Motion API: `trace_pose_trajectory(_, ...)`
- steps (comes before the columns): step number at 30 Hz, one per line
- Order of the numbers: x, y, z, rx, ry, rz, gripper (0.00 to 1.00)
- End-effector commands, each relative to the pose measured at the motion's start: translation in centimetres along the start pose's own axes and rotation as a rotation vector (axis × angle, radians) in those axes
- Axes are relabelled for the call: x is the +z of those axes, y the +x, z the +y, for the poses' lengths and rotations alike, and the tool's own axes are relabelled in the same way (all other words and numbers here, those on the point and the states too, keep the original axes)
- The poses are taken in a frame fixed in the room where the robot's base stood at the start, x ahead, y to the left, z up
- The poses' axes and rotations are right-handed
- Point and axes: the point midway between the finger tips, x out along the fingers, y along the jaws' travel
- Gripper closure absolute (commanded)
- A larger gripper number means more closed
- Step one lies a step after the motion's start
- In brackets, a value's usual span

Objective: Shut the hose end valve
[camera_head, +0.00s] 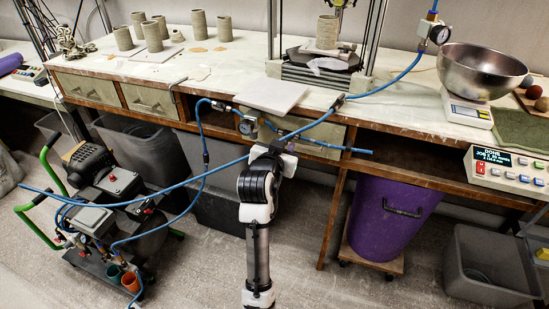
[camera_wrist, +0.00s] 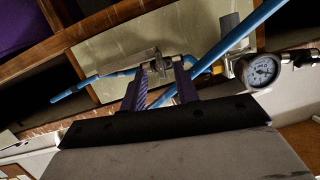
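The hose end valve (camera_wrist: 160,66) is a small metal fitting on a blue hose in front of a pale drawer face. A short blue hose end (camera_wrist: 70,92) sticks out on its left in the wrist view; the hose end (camera_head: 345,149) also shows in the head view. My gripper (camera_wrist: 157,76) is open, with its two dark fingers apart and the valve showing between their tips. I cannot tell whether either finger touches it. In the head view my gripper (camera_head: 281,138) is at the bench front and largely hides the valve. The handle's position is not clear.
A pressure gauge (camera_wrist: 262,70) sits close beside the fingers. A thicker blue hose (camera_wrist: 215,58) crosses near the right finger. The bench front (camera_head: 420,168) runs behind the hose. A purple bin (camera_head: 384,218) stands below, and a wheeled compressor cart (camera_head: 92,215) stands left.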

Motion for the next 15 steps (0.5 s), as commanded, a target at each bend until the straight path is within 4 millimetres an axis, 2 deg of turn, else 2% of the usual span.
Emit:
trace_pose_trajectory(9, 0.1, -7.3, -0.1, -0.004, 0.000, 0.002, 0.70)
trace_pose_trajectory(15, 0.1, -10.6, -0.1, -0.003, 0.000, 0.001, 0.70)
